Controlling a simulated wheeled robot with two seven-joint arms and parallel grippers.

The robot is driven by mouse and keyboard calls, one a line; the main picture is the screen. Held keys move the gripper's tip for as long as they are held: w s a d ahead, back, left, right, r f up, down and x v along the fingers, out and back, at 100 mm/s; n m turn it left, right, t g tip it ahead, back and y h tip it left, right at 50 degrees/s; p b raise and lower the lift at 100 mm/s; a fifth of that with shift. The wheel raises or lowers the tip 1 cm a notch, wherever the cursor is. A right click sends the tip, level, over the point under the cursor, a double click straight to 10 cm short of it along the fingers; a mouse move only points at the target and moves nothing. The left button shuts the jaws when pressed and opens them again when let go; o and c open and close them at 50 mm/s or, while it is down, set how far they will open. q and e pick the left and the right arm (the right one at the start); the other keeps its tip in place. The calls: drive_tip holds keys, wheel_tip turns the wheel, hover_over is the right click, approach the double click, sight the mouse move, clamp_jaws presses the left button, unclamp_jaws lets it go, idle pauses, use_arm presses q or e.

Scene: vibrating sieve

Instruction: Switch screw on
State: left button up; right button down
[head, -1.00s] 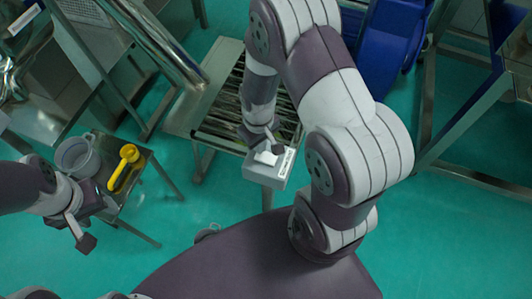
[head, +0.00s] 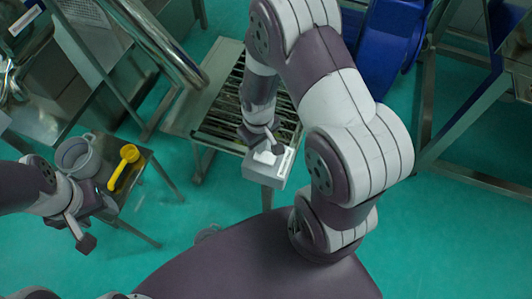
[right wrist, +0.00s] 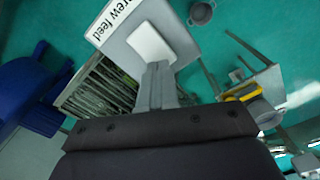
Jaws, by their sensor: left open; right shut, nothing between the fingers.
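A grey switch box (head: 265,172) stands at the front end of the slatted metal rack in the head view. In the right wrist view the box (right wrist: 180,38) bears a white rocker switch (right wrist: 150,43) and a label, partly cut off, that reads "rew feed". My right gripper (head: 268,142) is shut and empty, right over the box. In the right wrist view its fingertips (right wrist: 158,70) overlap the rocker's lower edge; I cannot tell whether they touch it. My left gripper (head: 96,222) is open and empty at the left, away from the box.
A small side table (head: 146,156) at the left bears a grey pot (head: 77,158) and a yellow scoop (head: 123,168). The slatted rack (head: 222,118) lies behind the box. A blue bin (head: 390,45) and metal frames stand at the back right. Green floor is clear between the tables.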

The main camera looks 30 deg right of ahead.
drive_tip(key=shift+f+b, duration=0.75)
drive_tip(key=shift+f, duration=0.25)
idle(0.7)
drive_tip(key=shift+r, duration=0.1)
wheel_tip(320, 180, up, 7)
drive_tip(key=p, duration=0.7)
drive_tip(key=s+a+r+m+t+b, duration=0.1)
drive_tip(key=s+r+b, duration=0.3)
drive_tip(key=b, duration=0.5)
drive_tip(key=shift+a+r+m, duration=0.35)
drive_tip(key=shift+a+m, duration=0.05)
drive_tip(key=shift+a, duration=0.35)
